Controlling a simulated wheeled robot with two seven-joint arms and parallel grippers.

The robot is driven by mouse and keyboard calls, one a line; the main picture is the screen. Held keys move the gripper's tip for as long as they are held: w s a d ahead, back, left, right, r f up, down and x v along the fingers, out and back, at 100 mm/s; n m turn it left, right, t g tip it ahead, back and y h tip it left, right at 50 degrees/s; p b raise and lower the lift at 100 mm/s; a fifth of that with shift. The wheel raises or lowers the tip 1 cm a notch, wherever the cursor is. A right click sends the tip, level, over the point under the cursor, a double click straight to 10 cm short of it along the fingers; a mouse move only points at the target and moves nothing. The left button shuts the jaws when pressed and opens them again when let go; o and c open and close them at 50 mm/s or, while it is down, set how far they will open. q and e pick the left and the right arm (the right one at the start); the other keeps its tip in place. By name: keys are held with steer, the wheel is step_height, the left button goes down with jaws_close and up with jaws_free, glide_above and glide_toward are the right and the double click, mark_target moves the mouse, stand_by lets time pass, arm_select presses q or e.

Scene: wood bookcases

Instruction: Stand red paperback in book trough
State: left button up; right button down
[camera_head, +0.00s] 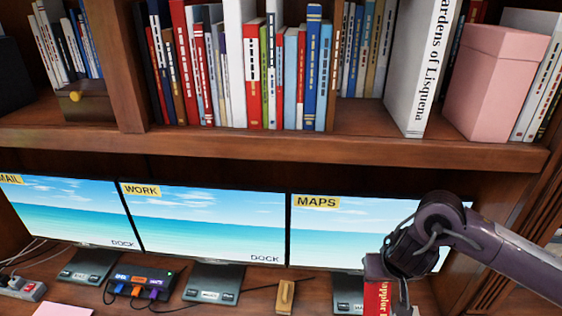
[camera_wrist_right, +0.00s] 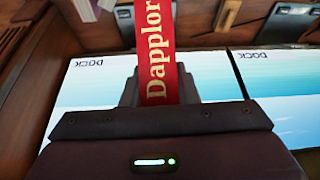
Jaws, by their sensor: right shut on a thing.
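The red paperback (camera_head: 377,300) is at the lower right of the head view, below my right gripper (camera_head: 382,268), in front of the right monitor. Its cover carries pale lettering starting "Dapplor". In the right wrist view the red paperback (camera_wrist_right: 157,55) sits between the dark fingers of my right gripper (camera_wrist_right: 158,92), which is shut on it. Its lower part is cut off by the head view's bottom edge. I cannot make out a book trough in either view. My left gripper is not in view.
Three monitors, with WORK (camera_head: 210,225) in the middle, line the back of the desk. A small tan wooden object (camera_head: 285,297), a hub (camera_head: 138,287) with cables and a power strip (camera_head: 22,288) lie before them. Above, a packed shelf (camera_head: 240,142) holds books and a pink box (camera_head: 490,85).

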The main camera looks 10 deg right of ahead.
steer(key=a+f+n+b, duration=0.2)
steer(key=a+f+b, duration=0.4)
steer(key=b, duration=0.8)
steer(key=a, duration=0.3)
steer(key=shift+a+f+y, duration=0.3)
steer(key=shift+y, duration=0.1)
